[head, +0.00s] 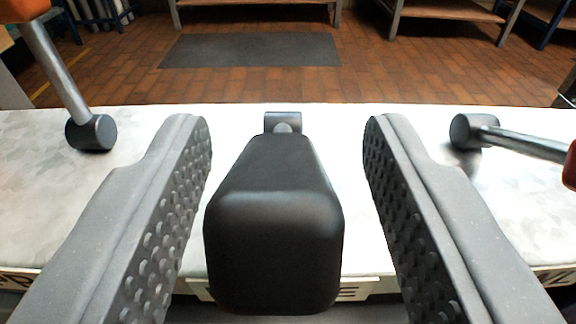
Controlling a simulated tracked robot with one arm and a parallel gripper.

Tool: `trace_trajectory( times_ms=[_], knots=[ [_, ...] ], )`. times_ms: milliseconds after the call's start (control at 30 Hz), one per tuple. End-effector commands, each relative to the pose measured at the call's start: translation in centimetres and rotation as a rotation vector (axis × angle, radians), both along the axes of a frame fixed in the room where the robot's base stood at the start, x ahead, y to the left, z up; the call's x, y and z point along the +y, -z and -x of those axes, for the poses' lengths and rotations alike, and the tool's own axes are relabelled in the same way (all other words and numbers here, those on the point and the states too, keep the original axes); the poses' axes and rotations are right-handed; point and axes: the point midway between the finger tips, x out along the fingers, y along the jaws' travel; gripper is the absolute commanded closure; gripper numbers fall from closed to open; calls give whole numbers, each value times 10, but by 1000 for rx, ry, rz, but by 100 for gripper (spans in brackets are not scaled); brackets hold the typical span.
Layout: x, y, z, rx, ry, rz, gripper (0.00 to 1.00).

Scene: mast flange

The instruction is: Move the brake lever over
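A black rounded block handle (274,240) stands in the middle of the head view, directly between the two fingers of my gripper (285,125). A small dark pivot (283,122) shows just behind it on a pale metal panel (120,185). My gripper is open, one finger to each side of the handle. A gap shows on both sides, narrow at the lower left. A label (350,289) below the handle is mostly hidden; only a final "E" shows, so I cannot tell whether this is the brake lever.
A left lever (62,75) rises from a dark round hub to an orange knob. A right lever (525,142) leans right from its hub to a red knob cut by the frame edge. Beyond the panel are a brick floor, a dark mat (250,50) and benches.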

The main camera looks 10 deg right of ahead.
Motion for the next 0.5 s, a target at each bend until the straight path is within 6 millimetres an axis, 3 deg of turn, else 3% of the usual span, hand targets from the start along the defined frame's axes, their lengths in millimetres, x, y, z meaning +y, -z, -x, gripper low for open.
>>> trace_trajectory(
  times_ms=[500],
  knots=[
    [0,-2,0,-4,-2,0,56]
  ],
)
